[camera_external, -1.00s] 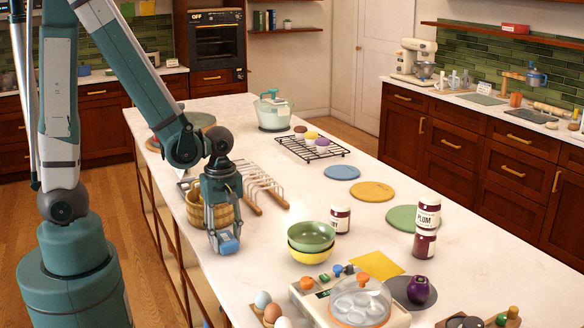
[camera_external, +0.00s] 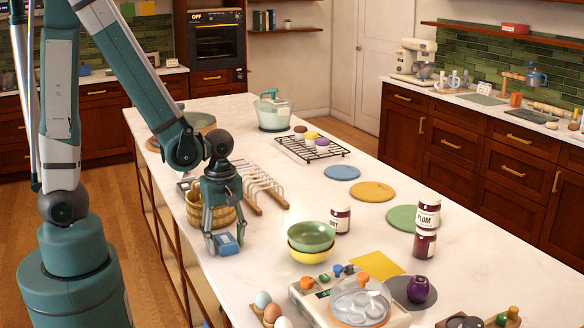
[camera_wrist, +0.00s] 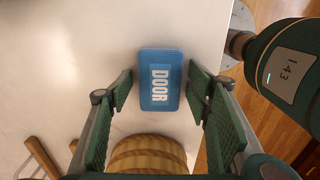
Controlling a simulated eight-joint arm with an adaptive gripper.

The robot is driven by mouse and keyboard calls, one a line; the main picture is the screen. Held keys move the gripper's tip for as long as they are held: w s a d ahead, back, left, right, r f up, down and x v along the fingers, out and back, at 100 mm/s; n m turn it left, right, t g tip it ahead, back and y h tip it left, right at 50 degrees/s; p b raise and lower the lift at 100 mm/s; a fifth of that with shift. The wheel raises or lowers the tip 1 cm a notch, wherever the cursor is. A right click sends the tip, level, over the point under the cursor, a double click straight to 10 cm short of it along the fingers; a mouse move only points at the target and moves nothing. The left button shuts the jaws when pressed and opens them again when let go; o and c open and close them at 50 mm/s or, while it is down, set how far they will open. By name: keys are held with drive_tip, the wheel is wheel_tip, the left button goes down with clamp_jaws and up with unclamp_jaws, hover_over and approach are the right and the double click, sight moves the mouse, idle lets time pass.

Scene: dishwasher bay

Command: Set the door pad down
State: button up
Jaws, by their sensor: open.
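The door pad (camera_external: 228,245) is a small blue block lying flat on the white counter. In the wrist view the door pad (camera_wrist: 160,80) shows its "DOOR" label face up. My gripper (camera_external: 226,246) is pointing down right over it. In the wrist view my gripper (camera_wrist: 160,88) has its two green-padded fingers apart, one on each side of the pad, with a visible gap on both sides. Neither finger touches the pad.
A wooden basket (camera_external: 224,214) stands just behind my gripper, beside a rack with white prongs (camera_external: 262,184). Stacked green and yellow bowls (camera_external: 311,238) stand to the right. The counter's left edge is close to the pad. Bare counter (camera_external: 245,282) lies in front.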

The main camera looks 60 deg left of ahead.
drive_tip(key=shift+r, duration=0.3)
wheel_tip(320, 180, up, 12)
drive_tip(key=p, duration=0.2)
drive_tip(key=shift+f, duration=0.15)
idle(0.7)
idle(0.7)
wheel_tip(320, 180, up, 13)
drive_tip(key=m+t, duration=0.6)
drive_tip(key=m, duration=0.9)
hover_over(225, 239)
drive_tip(key=s+a, duration=0.2)
drive_tip(key=shift+s+a+r+m+t, duration=0.1)
drive_tip(key=shift+a+r+m+t, duration=0.15)
drive_tip(key=shift+r+m, duration=0.4)
drive_tip(key=shift+a+r+m+t, duration=0.15)
drive_tip(key=shift+r+m+t, duration=0.25)
drive_tip(key=shift+m, duration=0.45)
wheel_tip(225, 239, down, 6)
drive_tip(key=b, duration=0.6)
